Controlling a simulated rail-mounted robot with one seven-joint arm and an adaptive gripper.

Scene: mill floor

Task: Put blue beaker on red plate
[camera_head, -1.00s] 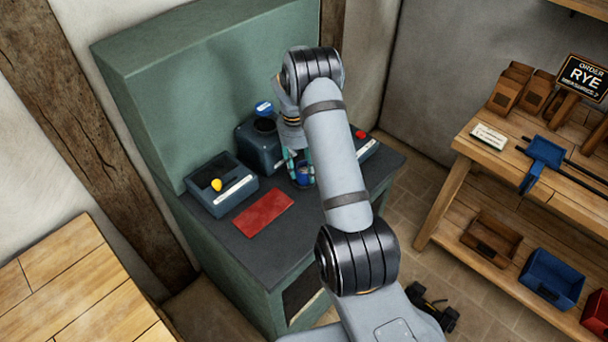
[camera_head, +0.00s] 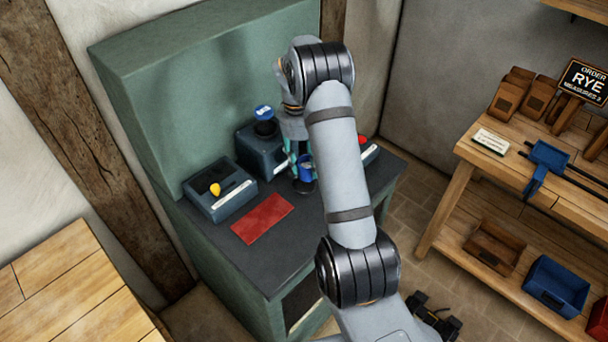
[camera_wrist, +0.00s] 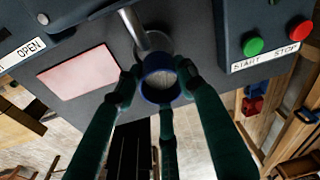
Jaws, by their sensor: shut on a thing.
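The blue beaker (camera_head: 306,172) is in the fingers of my gripper (camera_head: 299,158), a little above the dark worktop. In the wrist view the round blue rim of the beaker (camera_wrist: 160,77) lies between the green fingers of my gripper (camera_wrist: 160,90), which are shut on it. The red plate (camera_head: 262,218) is a flat rectangle on the worktop, to the left of and nearer than the beaker. In the wrist view the red plate (camera_wrist: 90,72) looks pale pink and lies left of the beaker. Nothing is on it.
A dark box with a yellow knob (camera_head: 215,189) stands left of the plate. Another dark box (camera_head: 258,150) with a blue-topped spout stands behind my gripper. Green (camera_wrist: 253,46) and red (camera_wrist: 300,30) buttons are on a panel at right.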

